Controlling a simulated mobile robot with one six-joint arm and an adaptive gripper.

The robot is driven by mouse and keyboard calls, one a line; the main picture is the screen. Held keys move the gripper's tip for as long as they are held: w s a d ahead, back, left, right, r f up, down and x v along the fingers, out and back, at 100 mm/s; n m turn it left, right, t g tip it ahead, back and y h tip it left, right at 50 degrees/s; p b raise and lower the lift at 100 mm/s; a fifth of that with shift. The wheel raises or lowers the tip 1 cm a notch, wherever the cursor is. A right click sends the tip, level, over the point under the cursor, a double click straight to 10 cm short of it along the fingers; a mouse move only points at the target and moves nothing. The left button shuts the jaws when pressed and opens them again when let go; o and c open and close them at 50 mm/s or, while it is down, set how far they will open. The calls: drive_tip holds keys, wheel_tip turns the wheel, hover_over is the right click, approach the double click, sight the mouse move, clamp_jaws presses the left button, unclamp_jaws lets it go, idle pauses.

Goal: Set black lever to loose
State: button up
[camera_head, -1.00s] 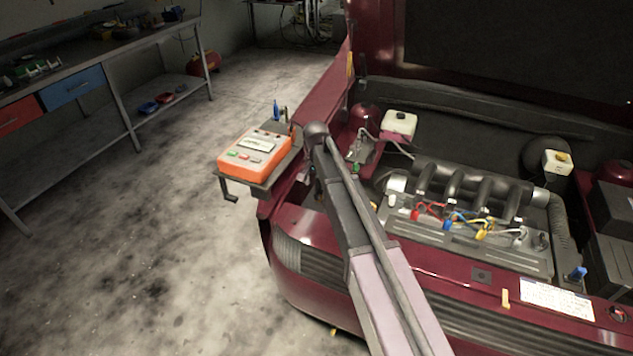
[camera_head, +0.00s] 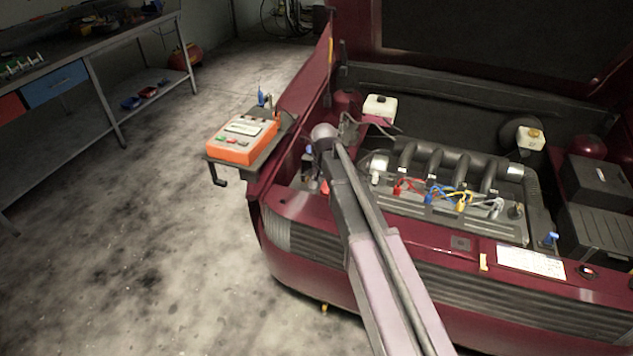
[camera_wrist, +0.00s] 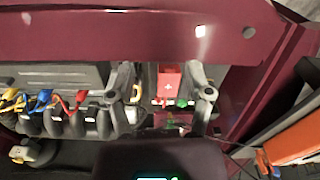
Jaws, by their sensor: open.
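I cannot make out a black lever for certain in either view. My gripper (camera_wrist: 161,88) is open in the wrist view, with its two fingers spread apart over the engine bay. Between and behind the fingers is a red block with a white plus sign (camera_wrist: 169,84), and small green parts (camera_wrist: 182,103) lie just below it. Nothing is visibly held. In the head view my arm reaches over the car's front edge at its left corner, and the arm hides my gripper there.
The dark red car (camera_head: 300,215) has its hood up. The engine (camera_head: 440,190) carries red, blue and yellow leads. An orange tester (camera_head: 243,140) sits on a bracket shelf at the left fender. A workbench (camera_head: 75,85) stands far left. The floor between is clear.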

drive_tip(key=s+d, duration=0.5)
drive_tip(key=shift+n, duration=0.4)
drive_tip(key=s+d+n, duration=0.1)
drive_tip(key=s+d, duration=0.4)
drive_tip(key=s, duration=0.3)
drive_tip(key=s+d+n, duration=0.1)
drive_tip(key=s+d, duration=0.4)
drive_tip(key=s, duration=0.3)
drive_tip(key=shift+d, duration=0.3)
drive_tip(key=shift+c, duration=0.6)
drive_tip(key=shift+d, duration=0.1)
